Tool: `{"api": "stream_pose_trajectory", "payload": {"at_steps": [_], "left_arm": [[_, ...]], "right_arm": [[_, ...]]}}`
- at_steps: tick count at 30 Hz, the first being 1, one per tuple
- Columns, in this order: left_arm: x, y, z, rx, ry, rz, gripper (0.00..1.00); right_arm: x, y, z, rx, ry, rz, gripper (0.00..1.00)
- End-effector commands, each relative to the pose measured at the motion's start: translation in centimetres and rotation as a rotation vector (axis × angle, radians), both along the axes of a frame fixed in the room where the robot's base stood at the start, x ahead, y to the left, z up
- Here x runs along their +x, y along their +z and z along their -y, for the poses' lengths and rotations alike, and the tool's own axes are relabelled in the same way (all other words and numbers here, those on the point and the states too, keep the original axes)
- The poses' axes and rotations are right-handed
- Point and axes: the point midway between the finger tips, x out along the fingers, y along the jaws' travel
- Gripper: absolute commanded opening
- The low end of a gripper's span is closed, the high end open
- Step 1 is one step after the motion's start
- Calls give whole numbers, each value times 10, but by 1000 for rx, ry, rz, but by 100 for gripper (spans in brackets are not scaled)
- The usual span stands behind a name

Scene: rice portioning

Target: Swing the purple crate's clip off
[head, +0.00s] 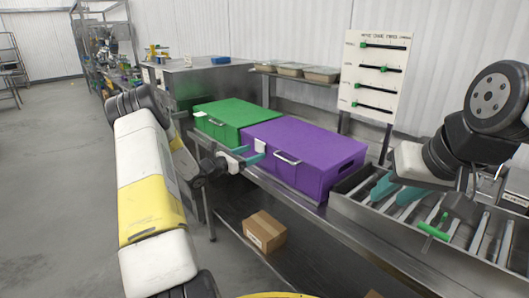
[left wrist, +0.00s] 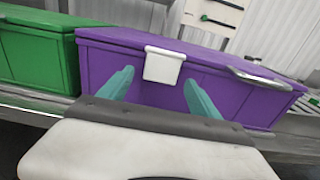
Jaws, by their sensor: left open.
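The purple crate (head: 308,158) stands closed on the steel counter, with a metal handle (head: 287,158) on its front. Its white clip (head: 260,146) sits at the front top edge near the left corner. In the left wrist view the clip (left wrist: 163,65) hangs over the lid's edge on the purple crate (left wrist: 215,80). My left gripper (head: 252,158) is open in front of the clip, and its teal fingers (left wrist: 158,90) are either side of and slightly below it, not closed on it. My right gripper (head: 405,192) is over the divided steel tray at the right; its finger gap is unclear.
A green crate (head: 228,117) with a white clip stands left of the purple crate. The steel tray (head: 345,196) holds several utensils, one green-handled. A board with sliders (head: 375,71) stands behind. A cardboard box (head: 265,231) lies on the lower shelf.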

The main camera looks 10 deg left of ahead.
Motion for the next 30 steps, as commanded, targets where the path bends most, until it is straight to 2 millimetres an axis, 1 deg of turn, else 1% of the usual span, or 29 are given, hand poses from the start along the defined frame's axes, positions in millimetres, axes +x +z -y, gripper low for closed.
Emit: {"api": "stream_pose_trajectory", "payload": {"at_steps": [1,6,13,14,18,20,21,23,30], "left_arm": [[5,0,5,0,-2,0,73],[12,-1,10,1,-1,-2,73],[13,0,10,1,-1,-1,73],[13,0,10,1,-1,-1,69],[13,0,10,1,-1,-2,41],[13,0,10,1,-1,-1,30],[13,0,10,1,-1,-2,22],[13,0,10,1,-1,-2,10],[12,1,10,15,-2,-16,10]], "right_arm": [[0,0,0,0,0,0,36],[0,0,0,0,0,0,36],[0,0,0,0,0,0,36],[0,0,0,0,0,0,36],[0,0,0,0,0,0,36],[0,0,0,0,0,0,36],[0,0,0,0,0,0,36],[0,0,0,0,0,0,36],[0,0,0,0,0,0,36]]}}
